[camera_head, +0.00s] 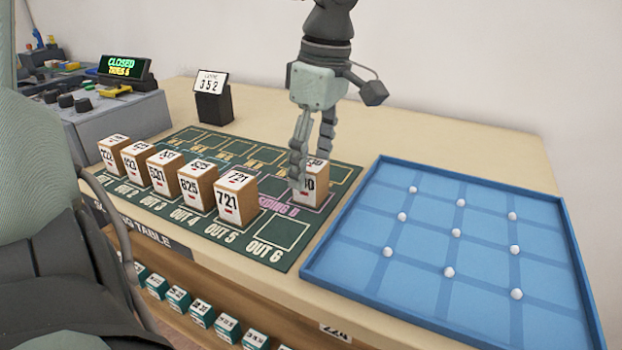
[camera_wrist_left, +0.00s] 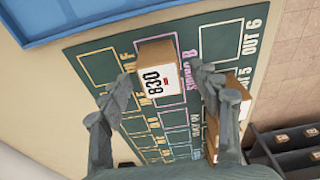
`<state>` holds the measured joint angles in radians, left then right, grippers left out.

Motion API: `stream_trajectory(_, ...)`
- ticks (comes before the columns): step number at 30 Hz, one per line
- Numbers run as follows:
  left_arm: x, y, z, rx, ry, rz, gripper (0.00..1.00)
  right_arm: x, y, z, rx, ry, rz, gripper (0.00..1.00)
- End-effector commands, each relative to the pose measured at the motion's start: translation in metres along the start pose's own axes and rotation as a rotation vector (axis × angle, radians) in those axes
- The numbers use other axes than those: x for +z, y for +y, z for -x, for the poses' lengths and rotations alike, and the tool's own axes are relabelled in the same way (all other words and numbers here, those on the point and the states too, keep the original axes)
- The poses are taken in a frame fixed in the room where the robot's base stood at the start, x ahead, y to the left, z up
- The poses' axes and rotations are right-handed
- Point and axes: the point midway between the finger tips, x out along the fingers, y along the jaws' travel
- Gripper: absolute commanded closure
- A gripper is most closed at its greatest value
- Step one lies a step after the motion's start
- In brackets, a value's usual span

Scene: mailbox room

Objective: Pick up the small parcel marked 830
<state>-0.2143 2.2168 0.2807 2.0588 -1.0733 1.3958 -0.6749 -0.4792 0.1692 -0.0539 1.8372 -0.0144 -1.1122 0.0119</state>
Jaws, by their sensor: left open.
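The small parcel marked 830 (camera_head: 316,188) is a brown box with a white label. It stands on the green mat (camera_head: 272,262), near a pink-outlined square. In the left wrist view the 830 label (camera_wrist_left: 158,80) reads clearly, and the parcel lies between the two fingertips. My left gripper (camera_head: 311,165) points down at it, open. In the head view one finger is in front of the parcel and hides part of its label; the other is behind it. I cannot tell whether the fingers touch it. My right gripper is not in view.
A row of similar parcels, the nearest marked 721 (camera_head: 236,198), stands to the left on the mat. A blue tray (camera_head: 452,325) with white balls lies to the right. A 352 sign (camera_head: 212,97) and a machine with a CLOSED display (camera_head: 124,68) stand at the back left.

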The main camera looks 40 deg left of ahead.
Motion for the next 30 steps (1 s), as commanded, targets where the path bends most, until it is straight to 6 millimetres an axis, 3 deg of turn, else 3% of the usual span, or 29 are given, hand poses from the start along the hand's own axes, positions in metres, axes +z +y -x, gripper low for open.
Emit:
stream_trajectory(10,0.0,0.0,-0.009,0.0,0.0,0.0,0.38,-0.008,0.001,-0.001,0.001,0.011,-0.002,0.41)
stream_trajectory(23,0.0,0.0,-0.008,0.0,0.0,0.0,0.92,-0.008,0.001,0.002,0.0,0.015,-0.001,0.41)
stream_trajectory(30,0.0,0.0,-0.008,0.001,0.0,0.0,0.94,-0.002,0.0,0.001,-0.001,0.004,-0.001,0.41)
